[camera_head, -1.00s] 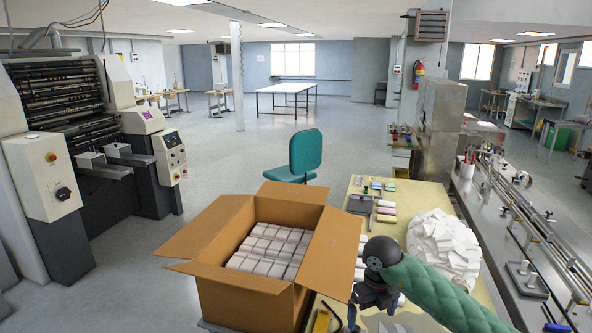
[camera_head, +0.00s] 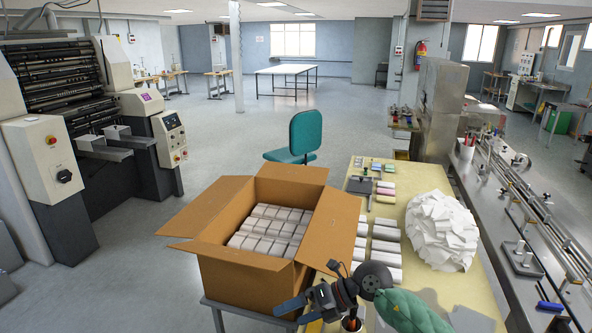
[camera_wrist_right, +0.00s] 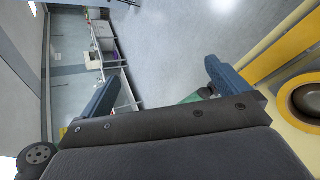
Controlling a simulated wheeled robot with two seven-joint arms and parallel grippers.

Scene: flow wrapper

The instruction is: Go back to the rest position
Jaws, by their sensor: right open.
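My right gripper (camera_head: 291,312) is at the bottom of the head view, low over the near end of the yellow table, just in front of the cardboard box's near right corner. Its two blue fingers are apart, with nothing between them. In the right wrist view the gripper (camera_wrist_right: 162,88) shows both blue fingers spread wide, with floor and distant furniture beyond them. My green-sleeved right arm (camera_head: 405,312) comes in from the bottom right. My left gripper is not in the head view.
An open cardboard box (camera_head: 240,283) holds rows of white packs (camera_head: 270,228). The yellow table (camera_head: 425,290) bears more white packs (camera_head: 387,247) and a heap of white pieces (camera_head: 440,230). A steel conveyor (camera_head: 530,230) runs along the right. A green chair (camera_head: 306,132) stands behind the box.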

